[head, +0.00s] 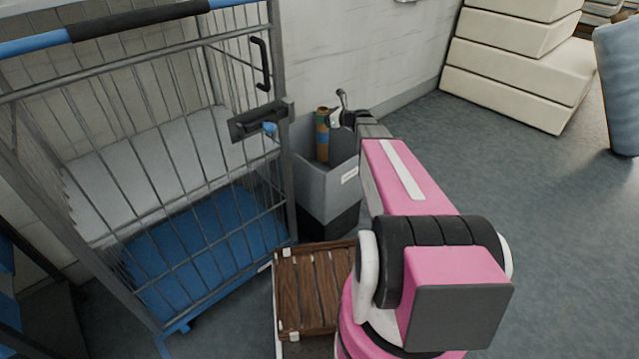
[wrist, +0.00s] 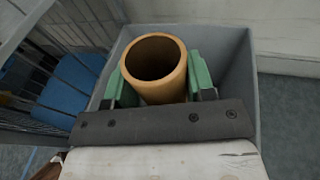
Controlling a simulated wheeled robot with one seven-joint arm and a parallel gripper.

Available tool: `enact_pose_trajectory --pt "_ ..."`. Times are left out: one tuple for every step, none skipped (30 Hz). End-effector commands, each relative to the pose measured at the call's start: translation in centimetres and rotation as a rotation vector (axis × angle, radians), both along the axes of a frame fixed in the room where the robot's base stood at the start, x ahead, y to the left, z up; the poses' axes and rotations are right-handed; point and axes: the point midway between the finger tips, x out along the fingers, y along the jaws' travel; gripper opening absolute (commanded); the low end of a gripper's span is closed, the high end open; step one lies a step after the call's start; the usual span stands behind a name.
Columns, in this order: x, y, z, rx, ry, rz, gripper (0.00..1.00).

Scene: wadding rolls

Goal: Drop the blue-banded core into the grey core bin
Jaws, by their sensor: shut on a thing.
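The core (head: 322,148) is a brown cardboard tube, near upright. A blue-green patch shows near its top in the head view; I cannot tell band from finger there. In the wrist view I look into the open end of the core (wrist: 153,62). My gripper (wrist: 158,80) is shut on it, with a green finger on each side. The grey core bin (head: 326,190) stands below and around the core, and its walls also show in the wrist view (wrist: 232,75). The core's lower end is hidden behind the bin's front wall, so I cannot tell whether it touches the floor of the bin.
A wooden slatted platform (head: 310,290) lies in front of the bin. A wall (head: 370,50) is behind. Open floor (head: 500,170) lies to the right.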

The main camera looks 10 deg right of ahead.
Motion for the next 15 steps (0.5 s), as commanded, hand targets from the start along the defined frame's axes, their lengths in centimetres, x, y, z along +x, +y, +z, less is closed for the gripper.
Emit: enact_pose_trajectory --pt "0.0 0.0 0.03 0.0 0.0 0.0 0.12" --pt "0.0 0.0 0.03 0.0 0.0 0.0 0.12" --pt "0.0 0.0 0.04 0.0 0.0 0.0 0.56" --pt "0.0 0.0 0.04 0.0 0.0 0.0 0.66" --pt "-0.01 0.01 0.04 0.0 0.0 0.0 0.76" --pt "0.0 0.0 0.04 0.0 0.0 0.0 0.8" --pt "0.0 0.0 0.04 0.0 0.0 0.0 0.8" --pt "0.0 0.0 0.04 0.0 0.0 0.0 0.8" --pt "0.0 0.0 0.05 0.0 0.0 0.0 0.8" --pt "0.0 0.0 0.05 0.0 0.0 0.0 0.8" --pt "0.0 0.0 0.04 0.0 0.0 0.0 0.8" --pt "0.0 0.0 0.04 0.0 0.0 0.0 0.8" --pt "-0.01 -0.02 0.05 0.0 0.0 0.0 0.8" --pt "-0.05 -0.05 0.05 0.0 0.0 0.0 0.8" --pt "-0.16 -0.15 0.08 0.0 0.0 0.0 0.8"
